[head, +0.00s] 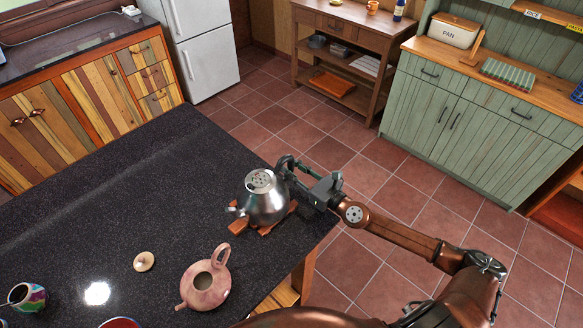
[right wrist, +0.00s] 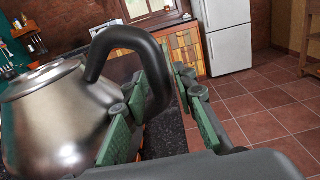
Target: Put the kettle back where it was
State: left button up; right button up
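The steel kettle (head: 264,203) sits upright on a wooden trivet (head: 271,222) near the right edge of the dark countertop. Its black handle (right wrist: 127,42) points toward my right arm. My right gripper (head: 292,168) is at the handle side of the kettle. In the right wrist view my right gripper (right wrist: 160,100) has its green fingers apart, one on each side of the handle's free end. The fingers look open around the handle, and firm contact does not show. My left gripper is not in view.
A pink teapot (head: 206,283), a small round lid (head: 144,261) and a colourful cup (head: 27,296) stand on the near part of the dark countertop (head: 120,185). The counter left of the kettle is clear. A green cabinet (head: 470,110) and a wooden side table (head: 345,30) stand across the tiled floor.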

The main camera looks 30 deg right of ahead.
jog(key=shift+o, duration=0.4)
jog(key=shift+r, duration=0.1)
jog(key=b+v, duration=0.4)
jog(key=v, duration=0.6)
jog(key=shift+s+d, duration=0.1)
jog(key=shift+s, duration=0.3)
jog(key=shift+s+d, duration=0.2)
jog(key=shift+s, duration=0.35)
